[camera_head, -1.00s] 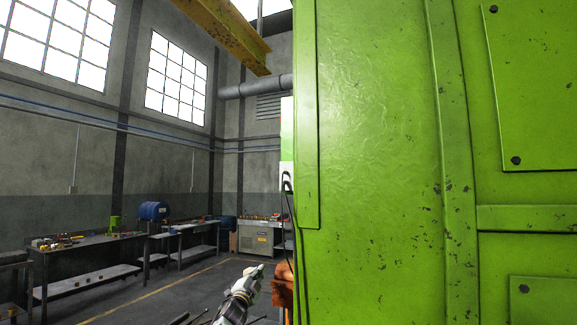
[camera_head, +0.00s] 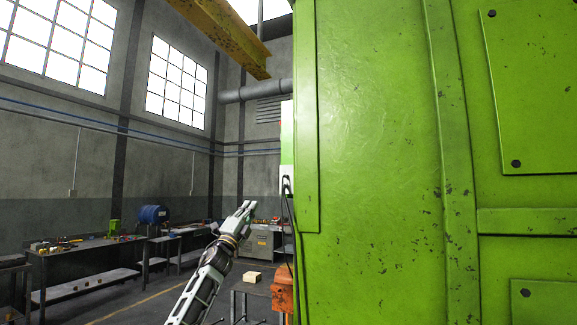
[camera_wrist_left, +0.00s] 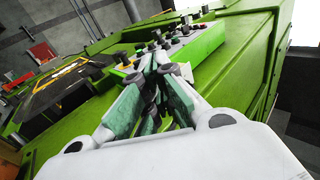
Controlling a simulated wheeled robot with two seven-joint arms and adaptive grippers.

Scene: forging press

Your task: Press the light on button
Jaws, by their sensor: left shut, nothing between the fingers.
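My left gripper (camera_head: 247,208) is raised in front of the left edge of the green press (camera_head: 380,150), shut and empty. In the left wrist view, its fingers (camera_wrist_left: 160,65) point towards a green control box (camera_wrist_left: 205,45) with several dark knobs or buttons on its top face. The fingertips overlap the box's near edge in that view; I cannot tell whether they touch it. I cannot tell which button is the light on button. In the head view, a narrow green and white box (camera_head: 287,150) shows edge-on at the press's side, its front hidden. My right gripper is not in view.
A black cable (camera_head: 289,205) hangs from the narrow box. An orange object (camera_head: 283,290) stands below it, beside a small table (camera_head: 240,291) bearing a pale block (camera_head: 252,277). Workbenches (camera_head: 85,255) line the left wall. Open floor lies between.

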